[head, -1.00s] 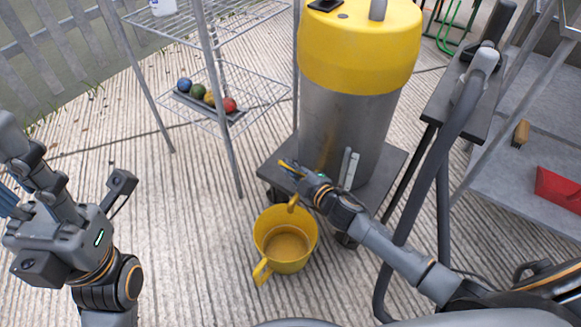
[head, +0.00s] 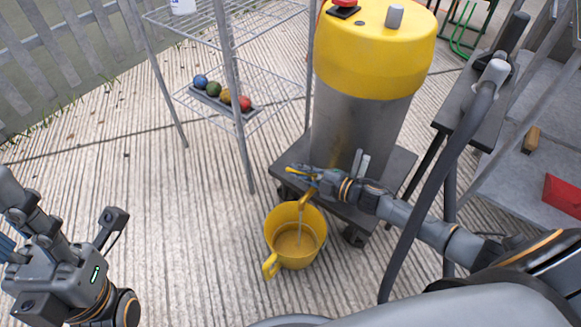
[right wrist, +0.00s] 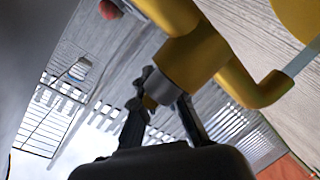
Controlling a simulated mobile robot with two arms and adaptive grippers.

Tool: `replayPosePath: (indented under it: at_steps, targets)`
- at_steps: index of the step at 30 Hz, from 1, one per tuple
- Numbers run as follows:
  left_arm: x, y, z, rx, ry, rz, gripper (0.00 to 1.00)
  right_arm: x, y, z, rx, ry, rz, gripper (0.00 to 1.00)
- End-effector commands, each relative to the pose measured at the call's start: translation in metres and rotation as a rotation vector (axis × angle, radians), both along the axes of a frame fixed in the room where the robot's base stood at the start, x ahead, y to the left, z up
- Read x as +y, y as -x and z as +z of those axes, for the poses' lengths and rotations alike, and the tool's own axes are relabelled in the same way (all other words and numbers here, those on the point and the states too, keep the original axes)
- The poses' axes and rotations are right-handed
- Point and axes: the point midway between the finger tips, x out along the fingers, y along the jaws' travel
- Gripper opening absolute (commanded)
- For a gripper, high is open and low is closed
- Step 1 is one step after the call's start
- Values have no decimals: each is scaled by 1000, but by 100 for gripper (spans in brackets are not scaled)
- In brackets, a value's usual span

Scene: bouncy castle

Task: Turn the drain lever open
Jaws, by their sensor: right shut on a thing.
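A yellow drain valve with a bent spout (head: 307,196) sticks out low from the steel drum (head: 352,128) with the yellow top. My right gripper (head: 299,172) is at the valve, shut on its drain lever, which is mostly hidden by the fingers. In the right wrist view the fingers (right wrist: 163,100) close around a small end beside the yellow valve body and spout (right wrist: 248,82). A pale stream runs from the spout into the yellow bucket (head: 270,236) below. My left gripper (head: 62,222) is at the far left, fingers spread, open and empty.
The drum stands on a dark wheeled base (head: 284,170). A wire rack (head: 229,100) with a tray of colored balls (head: 222,93) stands behind the bucket. At right are a grey hose (head: 440,170) and a shelf with a red box (head: 563,195). The floor left of the bucket is clear.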

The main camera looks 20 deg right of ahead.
Motion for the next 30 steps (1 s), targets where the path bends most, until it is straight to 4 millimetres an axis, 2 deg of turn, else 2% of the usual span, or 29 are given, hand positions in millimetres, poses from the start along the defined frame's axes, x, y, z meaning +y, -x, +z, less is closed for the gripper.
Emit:
replayPosePath:
  at_steps: [9, 24, 25, 27, 28, 30]
  targets:
    - [0, 0, -1, 2, 0, -1, 41, 3, 5, 0, 1, 1, 125, 0]
    - [0, 0, 0, 1, 0, -1, 41, 4, 7, -1, 1, 0, 147, 0]
    - [0, 0, 0, 1, 0, -1, 41, 4, 7, -1, 1, 0, 147, 14]
    - [0, 0, 0, 0, 0, -1, 41, 4, 7, -1, 1, 0, 147, 29]
    - [0, 0, 0, -1, 0, -1, 41, 4, 7, -1, 1, 0, 147, 34]
    - [0, 0, 0, -2, 0, -1, 41, 4, 7, -1, 0, 0, 147, 34]
